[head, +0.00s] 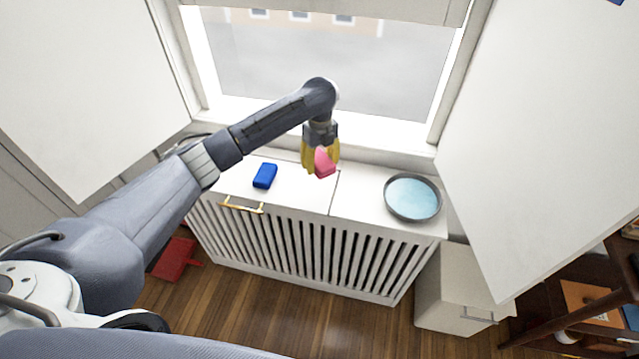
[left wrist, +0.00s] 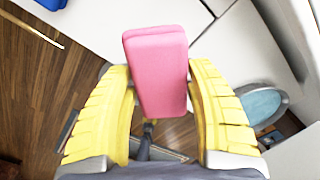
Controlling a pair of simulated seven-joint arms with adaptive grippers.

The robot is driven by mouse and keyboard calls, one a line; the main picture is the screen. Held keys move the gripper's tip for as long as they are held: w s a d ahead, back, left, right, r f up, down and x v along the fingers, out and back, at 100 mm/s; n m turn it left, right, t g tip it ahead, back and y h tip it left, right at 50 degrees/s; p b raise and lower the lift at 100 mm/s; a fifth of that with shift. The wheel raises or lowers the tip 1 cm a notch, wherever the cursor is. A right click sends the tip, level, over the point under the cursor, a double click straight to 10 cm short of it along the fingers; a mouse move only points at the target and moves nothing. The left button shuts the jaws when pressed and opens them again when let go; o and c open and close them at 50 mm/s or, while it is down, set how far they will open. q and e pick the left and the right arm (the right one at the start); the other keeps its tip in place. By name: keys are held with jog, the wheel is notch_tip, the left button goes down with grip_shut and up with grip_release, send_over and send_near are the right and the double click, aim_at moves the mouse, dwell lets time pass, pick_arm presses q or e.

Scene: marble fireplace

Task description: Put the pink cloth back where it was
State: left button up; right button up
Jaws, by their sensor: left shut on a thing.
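The pink cloth (head: 324,162) is a small folded block. My left gripper (head: 319,155), with yellow fingers, is shut on it and holds it over the white cabinet top (head: 300,190) below the window. In the left wrist view the pink cloth (left wrist: 158,70) stands between the two yellow fingers of my left gripper (left wrist: 160,108). From these views I cannot tell whether the cloth touches the cabinet top. My right gripper is not in view.
A blue block (head: 265,176) lies on the cabinet top left of the cloth. A round pan with light blue contents (head: 412,197) stands at the right end. A brass handle (head: 242,205) is on the front edge. A red dustpan (head: 174,258) lies on the wooden floor.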

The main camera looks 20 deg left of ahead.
aim_at(320, 188)
pick_arm(q)
jog(key=shift+f, duration=5.15)
jog(key=shift+f, duration=0.15)
jog(key=o, duration=1.1)
notch_tip(320, 188, up, 12)
jog(key=shift+r, duration=0.2)
